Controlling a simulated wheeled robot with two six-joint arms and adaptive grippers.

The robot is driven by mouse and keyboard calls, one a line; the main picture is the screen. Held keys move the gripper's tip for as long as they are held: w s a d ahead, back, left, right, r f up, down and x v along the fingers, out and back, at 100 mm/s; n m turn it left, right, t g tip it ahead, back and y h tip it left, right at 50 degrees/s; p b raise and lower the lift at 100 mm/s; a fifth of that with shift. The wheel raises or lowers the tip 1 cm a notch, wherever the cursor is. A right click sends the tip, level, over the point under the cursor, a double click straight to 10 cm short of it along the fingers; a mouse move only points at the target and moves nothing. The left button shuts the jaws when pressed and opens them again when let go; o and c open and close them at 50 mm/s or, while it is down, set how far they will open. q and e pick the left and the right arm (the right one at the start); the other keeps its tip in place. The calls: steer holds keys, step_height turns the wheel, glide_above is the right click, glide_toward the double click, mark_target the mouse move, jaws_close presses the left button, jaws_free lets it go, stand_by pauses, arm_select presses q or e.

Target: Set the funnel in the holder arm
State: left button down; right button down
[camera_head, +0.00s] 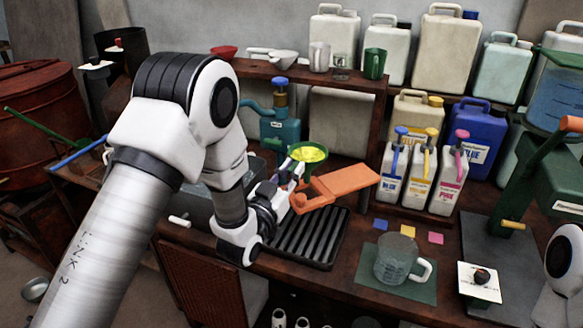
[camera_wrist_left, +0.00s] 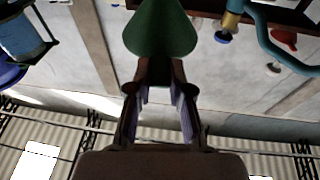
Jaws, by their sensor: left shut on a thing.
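The funnel (camera_head: 308,153) is green with a yellow inside and sits mouth up above the bench. My left gripper (camera_head: 294,174) is shut on its lower part. In the left wrist view the funnel (camera_wrist_left: 160,28) shows as a dark green cone at the ends of the fingers (camera_wrist_left: 160,85). An orange arm (camera_head: 345,183), which looks like the holder arm, extends to the right just below the funnel. Its left end is partly hidden by my gripper, and I cannot tell whether the funnel touches it. My right gripper is not in view.
A black ribbed tray (camera_head: 325,242) lies below the orange arm. A teal pump (camera_head: 280,127) stands behind the funnel. To the right stand several dye bottles (camera_head: 424,175), and a grey mug (camera_head: 396,258) on a green mat. A shelf (camera_head: 300,76) with jugs runs behind.

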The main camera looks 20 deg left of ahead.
arm_select(q)
step_height(320, 180, down, 8)
steer(key=b, duration=0.6)
steer(key=shift+s+f, duration=0.15)
steer(key=shift+f, duration=0.05)
